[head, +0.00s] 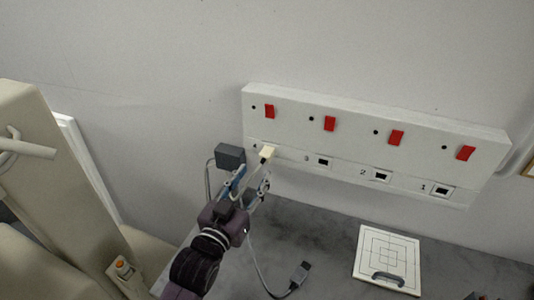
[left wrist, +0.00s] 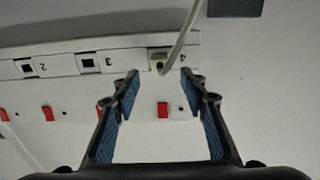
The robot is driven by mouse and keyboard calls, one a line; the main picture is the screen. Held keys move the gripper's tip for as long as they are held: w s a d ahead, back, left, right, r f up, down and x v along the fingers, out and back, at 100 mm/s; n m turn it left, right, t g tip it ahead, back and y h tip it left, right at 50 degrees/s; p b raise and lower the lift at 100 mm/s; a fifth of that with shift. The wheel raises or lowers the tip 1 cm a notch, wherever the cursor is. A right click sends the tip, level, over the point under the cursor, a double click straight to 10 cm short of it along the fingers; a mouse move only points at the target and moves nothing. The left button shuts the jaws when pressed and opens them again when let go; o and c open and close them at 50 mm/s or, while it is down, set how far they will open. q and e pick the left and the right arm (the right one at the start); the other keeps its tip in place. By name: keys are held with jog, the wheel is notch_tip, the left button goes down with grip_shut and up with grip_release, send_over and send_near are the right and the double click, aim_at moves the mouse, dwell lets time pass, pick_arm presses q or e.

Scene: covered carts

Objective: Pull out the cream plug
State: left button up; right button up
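The cream plug (head: 268,151) sits in the socket at the left end of the white wall panel (head: 290,131), marked 4 in the left wrist view. A pale cable hangs from it. In the left wrist view the plug (left wrist: 160,60) shows just beyond and between the fingertips, with the cable crossing its front. My left gripper (head: 252,181) is open and empty, just below the plug in the head view; its fingers also show spread in the left wrist view (left wrist: 159,82). A dark part at the bottom right edge of the head view seems to be my right gripper (head: 482,296), mostly cut off.
Sockets 3, 2 and 1 are empty, with red switches above. A dark grey box (head: 230,155) is left of the plug. A grey connector (head: 300,273) on a cable and a white board with a handle (head: 388,256) lie on the grey surface. A beige covered cart (head: 55,190) stands left.

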aim_at(264, 158)
pick_arm(q)
jog(key=b+x, duration=0.2)
jog(key=x, duration=0.5)
jog(key=shift+w+d, duration=0.1)
jog(key=shift+w, duration=0.15)
jog(key=shift+w+d, duration=0.25)
jog(key=shift+w, duration=0.35)
jog(key=shift+p, duration=0.3)
dwell(0.6)
grip_shut()
dwell(0.3)
jog(key=shift+s+a, duration=0.1)
jog(key=shift+s, duration=0.05)
